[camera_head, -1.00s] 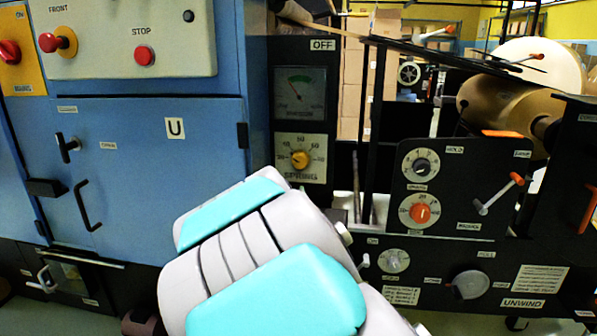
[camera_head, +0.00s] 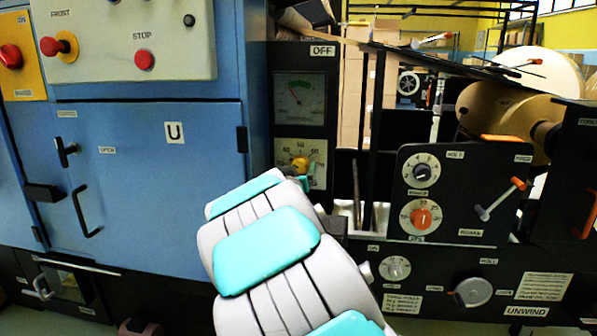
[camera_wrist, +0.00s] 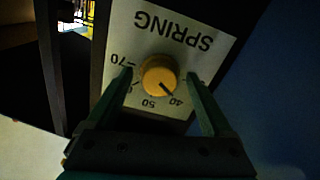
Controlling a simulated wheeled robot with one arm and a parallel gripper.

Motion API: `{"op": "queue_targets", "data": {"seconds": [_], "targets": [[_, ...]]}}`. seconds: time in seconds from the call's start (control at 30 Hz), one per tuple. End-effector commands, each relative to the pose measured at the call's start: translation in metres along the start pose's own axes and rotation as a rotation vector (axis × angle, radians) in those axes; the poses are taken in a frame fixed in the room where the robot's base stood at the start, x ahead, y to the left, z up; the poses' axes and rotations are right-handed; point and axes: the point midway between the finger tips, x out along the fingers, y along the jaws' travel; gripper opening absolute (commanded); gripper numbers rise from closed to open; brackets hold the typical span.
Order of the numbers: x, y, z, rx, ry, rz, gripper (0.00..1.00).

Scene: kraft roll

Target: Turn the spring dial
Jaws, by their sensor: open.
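The spring dial (camera_head: 300,164) is a yellow knob on a white numbered plate, below a gauge with a green band (camera_head: 300,98). My arm partly covers its plate in the head view. In the wrist view the yellow knob (camera_wrist: 159,76) appears upside down under the word SPRING, with a dark pointer line near 40. My gripper (camera_wrist: 160,82) is open, with one finger on each side of the knob. I cannot tell whether the fingers touch it. In the head view my arm hides most of the gripper.
A blue cabinet (camera_head: 150,190) with a black handle stands to the left. A black panel with an orange knob (camera_head: 421,217) and an orange-tipped lever (camera_head: 517,184) stands to the right. Dark posts (camera_head: 372,130) rise just right of the dial.

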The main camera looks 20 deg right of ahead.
Motion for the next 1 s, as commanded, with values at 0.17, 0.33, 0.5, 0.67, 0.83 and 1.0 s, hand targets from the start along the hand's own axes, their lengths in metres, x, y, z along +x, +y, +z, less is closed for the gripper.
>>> {"op": "queue_targets", "data": {"seconds": [0.17, 0.33, 0.5, 0.67, 0.83, 1.0], "targets": [[0.0022, 0.0000, 0.0004, 0.000, -0.001, 0.000, 0.85], [0.0020, -0.0001, 0.0002, 0.000, 0.000, 0.000, 0.80], [0.0020, -0.0001, 0.0001, 0.000, 0.000, 0.000, 0.61], [0.0019, -0.0001, 0.0001, 0.000, 0.000, 0.000, 0.43], [0.0020, -0.0002, -0.0001, 0.000, 0.000, 0.000, 0.24], [0.0021, -0.0002, -0.0002, 0.000, 0.001, 0.000, 0.04]]}}
